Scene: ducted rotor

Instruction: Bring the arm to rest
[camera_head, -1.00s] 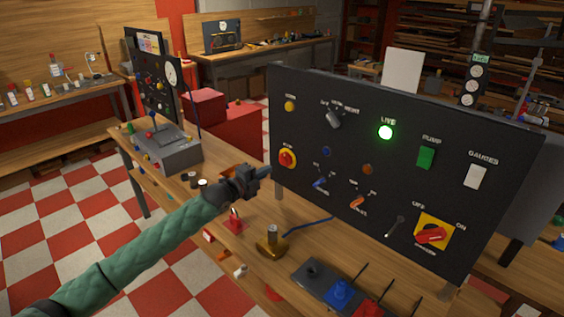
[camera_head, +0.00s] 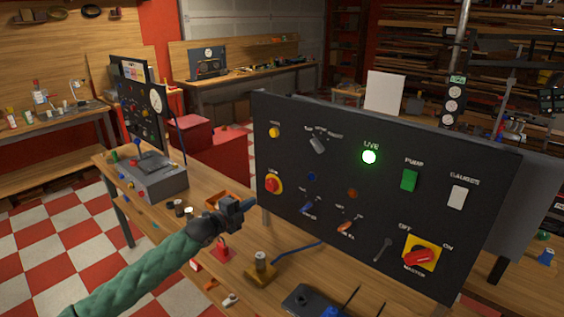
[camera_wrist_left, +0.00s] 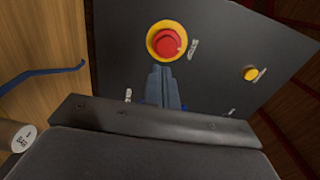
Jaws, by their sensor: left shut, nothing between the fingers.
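My left arm, in a green quilted sleeve, reaches in from the lower left in the head view. Its gripper (camera_head: 250,203) is shut and empty, just left of the black control panel (camera_head: 330,245). In the left wrist view the closed fingers (camera_wrist_left: 163,88) point at the panel, just below the red stop button (camera_wrist_left: 168,43) on its yellow ring. That button also shows in the head view (camera_head: 272,184). Whether the fingertips touch the panel I cannot tell. The green lamp marked LIVE (camera_head: 369,157) is lit. My right gripper is not in view.
A grey control box (camera_head: 150,177) stands left on the wooden bench (camera_head: 236,259). An orange tray (camera_head: 222,199), a red padlock-like piece (camera_head: 220,252) and a brass-coloured block (camera_head: 260,272) lie near my gripper. The red and white floor at lower left is clear.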

